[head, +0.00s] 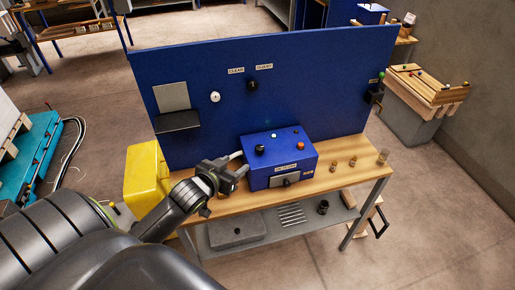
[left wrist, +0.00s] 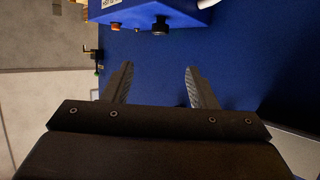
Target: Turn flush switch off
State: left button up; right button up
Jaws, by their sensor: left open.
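An upright blue panel (head: 300,85) carries a round white knob (head: 215,97) and a black switch (head: 253,85) under two small white labels (head: 264,67). The lettering is too small to read surely, so I cannot tell which control is the flush switch. My left gripper (head: 241,164) is just left of this box, in front of the panel. In the left wrist view its fingers (left wrist: 158,75) are apart, with only blue panel between them. My right gripper is not in view.
The wooden bench top (head: 340,178) holds several small brass-coloured pieces (head: 333,167) at right. A yellow container (head: 147,178) stands at the bench's left end. The panel's upper right is mostly clear.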

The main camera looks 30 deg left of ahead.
aim_at(259, 148)
pick_arm(q)
jog(key=p+x, duration=0.2)
jog(key=x, duration=1.2)
jog(key=shift+w+f, duration=0.15)
jog(key=shift+w, duration=0.1)
jog(key=shift+w+f, duration=0.25)
jog(key=shift+w, duration=0.3)
jog(key=c, duration=1)
jog(key=shift+o, duration=0.2)
